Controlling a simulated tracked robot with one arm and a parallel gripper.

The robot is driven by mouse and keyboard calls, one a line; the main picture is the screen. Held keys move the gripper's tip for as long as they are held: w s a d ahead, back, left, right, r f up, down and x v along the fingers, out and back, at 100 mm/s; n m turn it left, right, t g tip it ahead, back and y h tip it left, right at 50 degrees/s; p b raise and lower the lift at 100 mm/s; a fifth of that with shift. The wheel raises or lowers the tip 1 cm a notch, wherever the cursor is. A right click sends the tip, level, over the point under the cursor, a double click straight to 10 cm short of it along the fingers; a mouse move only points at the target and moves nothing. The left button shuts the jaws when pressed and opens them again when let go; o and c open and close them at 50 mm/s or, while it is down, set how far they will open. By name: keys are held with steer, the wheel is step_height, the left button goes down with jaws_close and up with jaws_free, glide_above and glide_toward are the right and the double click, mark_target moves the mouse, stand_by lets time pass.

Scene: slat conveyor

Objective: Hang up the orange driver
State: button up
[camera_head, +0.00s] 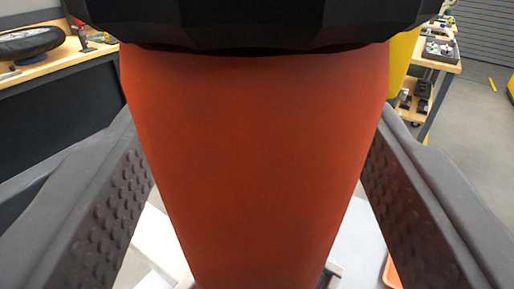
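The orange driver (258,150) fills the middle of the view. Its orange body is wide at the top and narrows downward. A black part (255,22) sits above it at the top edge of the picture. My gripper (258,165) has a grey finger with a dimpled pad on each side, the left finger (105,215) and the right finger (415,215). The pads meet the body's left and right edges, and my gripper appears shut on it. The contact faces and the driver's lower end are hidden.
At the far left a workbench (50,67) with a wooden top and dark front bears a tyre (28,43). At the right stands a wooden cart (440,64) with trays and small items. Grey floor (475,130) is open at the right. Pale surfaces show below.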

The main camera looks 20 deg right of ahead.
steer(key=b+v, duration=0.2)
steer(key=v, duration=1.1)
steer(key=shift+s+a+b, duration=0.2)
steer(key=shift+s+b, duration=0.1)
steer(key=w+r+y+b, duration=0.2)
steer(key=w+r+y, duration=0.1)
steer(key=w+r, duration=0.3)
steer(key=s+d+r+n+t+y+b, duration=0.15)
steer(key=d+r+y, duration=0.25)
steer(key=r, duration=0.6)
steer(key=d+r+n+y+b, duration=0.2)
steer(key=d+r+y+b, duration=0.15)
steer(key=r, duration=0.55)
steer(key=s+d+r+g+h+b, duration=0.1)
steer(key=s+d+r+h+b, duration=0.1)
steer(key=s+d, duration=0.7)
steer(key=s+d+r+g+h+b, duration=0.1)
steer(key=s+d+r+g+b, duration=0.1)
steer(key=s+d, duration=0.8)
steer(key=d+r+n, duration=0.1)
steer(key=d, duration=0.1)
steer(key=shift+s+d+h+b, duration=0.2)
steer(key=shift+d+h+b, duration=0.1)
steer(key=shift+h, duration=0.05)
steer(key=shift+r, duration=0.15)
steer(key=c, duration=0.5)
steer(key=shift+w+a, duration=0.1)
steer(key=shift+a, duration=0.05)
